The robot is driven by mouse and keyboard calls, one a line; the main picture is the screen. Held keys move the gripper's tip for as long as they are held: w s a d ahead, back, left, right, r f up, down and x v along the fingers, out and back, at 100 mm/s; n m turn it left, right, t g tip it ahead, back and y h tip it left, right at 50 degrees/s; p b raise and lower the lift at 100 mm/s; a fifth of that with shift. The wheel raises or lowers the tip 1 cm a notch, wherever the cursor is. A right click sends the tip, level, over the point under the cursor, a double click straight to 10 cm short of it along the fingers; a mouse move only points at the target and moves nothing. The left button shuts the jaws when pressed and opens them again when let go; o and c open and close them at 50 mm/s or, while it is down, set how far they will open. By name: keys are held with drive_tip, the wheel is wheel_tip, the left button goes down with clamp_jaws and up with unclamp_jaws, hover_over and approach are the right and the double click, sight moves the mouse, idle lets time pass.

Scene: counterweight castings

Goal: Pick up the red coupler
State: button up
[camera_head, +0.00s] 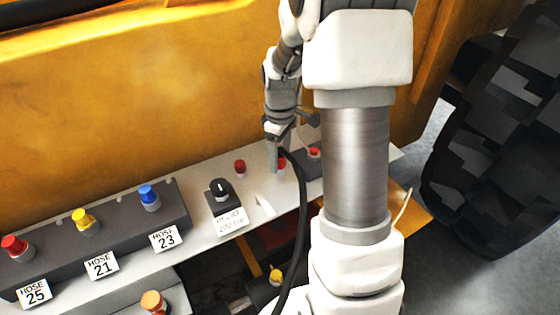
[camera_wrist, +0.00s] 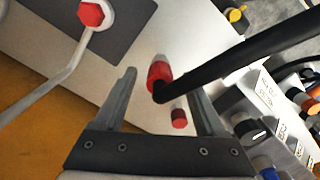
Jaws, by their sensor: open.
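A red coupler (camera_wrist: 158,73) on the end of a black hose lies between the open fingers of my gripper (camera_wrist: 165,79) in the wrist view. The fingers stand apart from it on both sides, with no clear contact. In the head view my gripper (camera_head: 275,160) points down over the light grey ledge, and part of the red coupler (camera_head: 282,162) shows just right of the fingers. The black hose (camera_wrist: 245,55) runs off to the upper right in the wrist view. My arm hides part of the ledge.
A small red cap (camera_head: 239,166) stands on the ledge left of my gripper. A red fitting (camera_head: 314,152) sits on a dark plate to the right. A black knob (camera_head: 219,188) and a block with red, yellow and blue caps (camera_head: 110,225) stand to the left. A yellow body wall (camera_head: 130,100) rises behind.

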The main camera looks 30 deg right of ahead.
drive_tip(key=shift+f, duration=0.35)
drive_tip(key=shift+c, duration=0.3)
clamp_jaws()
drive_tip(key=shift+r, duration=0.15)
drive_tip(key=shift+r, duration=0.65)
wheel_tip(320, 180, up, 3)
drive_tip(key=shift+p, duration=0.4)
drive_tip(key=s+r, duration=0.6)
drive_tip(key=s, duration=0.5)
drive_tip(key=shift+s+r+p, duration=0.25)
drive_tip(key=shift+s+p, duration=0.05)
drive_tip(key=shift+s, duration=0.05)
